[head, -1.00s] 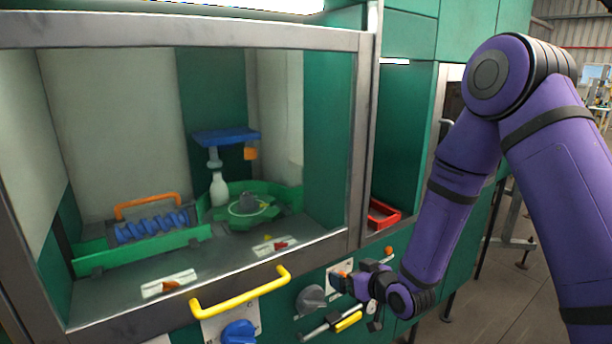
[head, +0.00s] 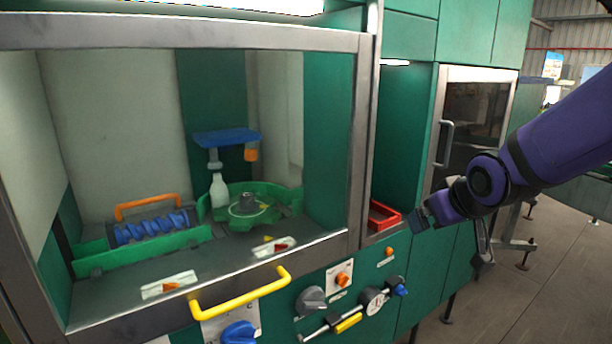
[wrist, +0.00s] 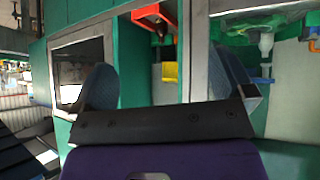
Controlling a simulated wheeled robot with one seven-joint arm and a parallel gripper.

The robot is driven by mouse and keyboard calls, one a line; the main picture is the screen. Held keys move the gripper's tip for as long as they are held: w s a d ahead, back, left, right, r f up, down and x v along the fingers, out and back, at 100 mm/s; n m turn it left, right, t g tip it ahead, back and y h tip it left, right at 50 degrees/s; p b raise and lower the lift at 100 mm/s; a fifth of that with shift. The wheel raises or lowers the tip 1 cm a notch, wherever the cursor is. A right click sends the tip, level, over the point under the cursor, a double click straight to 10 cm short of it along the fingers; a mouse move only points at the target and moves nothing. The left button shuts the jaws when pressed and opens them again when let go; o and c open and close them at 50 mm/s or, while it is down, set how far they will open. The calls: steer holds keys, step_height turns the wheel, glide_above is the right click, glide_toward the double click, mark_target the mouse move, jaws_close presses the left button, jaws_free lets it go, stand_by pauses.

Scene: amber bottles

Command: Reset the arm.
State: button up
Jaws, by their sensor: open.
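My purple arm reaches in from the right in the head view. My gripper (head: 418,222) is in front of the green machine, just right of the red tray (head: 383,216) and apart from it. In the wrist view my gripper's two blue-grey fingers (wrist: 170,88) stand wide apart with nothing between them.
A glass-fronted cabinet with a yellow handle (head: 240,294) holds a white bottle (head: 218,189), a green fixture (head: 270,207) and a blue screw feeder (head: 151,228). A glass door (head: 478,112) stands behind my arm. Open floor (head: 540,275) lies at the right.

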steer(key=s+d+r+m+g, duration=0.1)
steer(key=s+r, duration=0.3)
steer(key=s, duration=0.7)
steer(key=s+d+r+m+g, duration=0.2)
steer(key=s+d+r, duration=0.2)
steer(key=s, duration=0.7)
steer(key=shift+g+h, duration=0.3)
steer(key=shift+h, duration=0.1)
